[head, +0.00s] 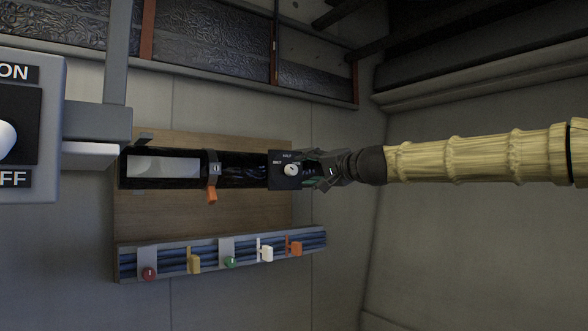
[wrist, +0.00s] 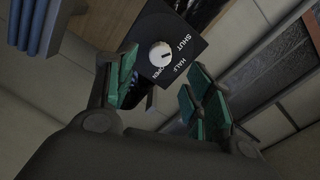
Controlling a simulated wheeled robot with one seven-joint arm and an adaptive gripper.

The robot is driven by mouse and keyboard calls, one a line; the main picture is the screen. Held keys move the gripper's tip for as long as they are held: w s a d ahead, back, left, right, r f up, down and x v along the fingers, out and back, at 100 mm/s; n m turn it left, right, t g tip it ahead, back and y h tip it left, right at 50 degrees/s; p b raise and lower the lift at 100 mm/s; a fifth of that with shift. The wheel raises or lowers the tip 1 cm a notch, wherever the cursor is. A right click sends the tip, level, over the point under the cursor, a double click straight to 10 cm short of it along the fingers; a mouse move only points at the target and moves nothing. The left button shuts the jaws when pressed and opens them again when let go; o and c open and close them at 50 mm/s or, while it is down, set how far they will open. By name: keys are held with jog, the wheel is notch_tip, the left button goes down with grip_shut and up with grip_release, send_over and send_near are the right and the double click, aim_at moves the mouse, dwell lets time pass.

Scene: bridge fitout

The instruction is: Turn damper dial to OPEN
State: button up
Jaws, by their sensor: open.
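The damper dial is a round white knob (head: 291,170) on a black square plate (head: 276,183) at the right end of a black duct. In the wrist view the white knob (wrist: 161,54) sits on the plate (wrist: 190,32) with the labels SHUT, HALF and OPEN. A short dark mark shows on the knob, but I cannot tell surely which label it points at. My gripper (head: 318,170) is just right of the plate in the head view. In the wrist view my gripper (wrist: 160,88) is open, its green-padded fingers apart and empty, with the knob beyond them.
The black duct (head: 240,168) carries an orange-handled clamp (head: 212,190). Below it a cable tray (head: 176,258) has several coloured tags. An ON/OFF switch panel (head: 50,90) is at the left. The wall right of the board is bare.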

aim_at(294, 170)
jog(key=shift+p+x, duration=1.35)
jog(key=shift+x, duration=2.45)
jog(key=c, duration=1)
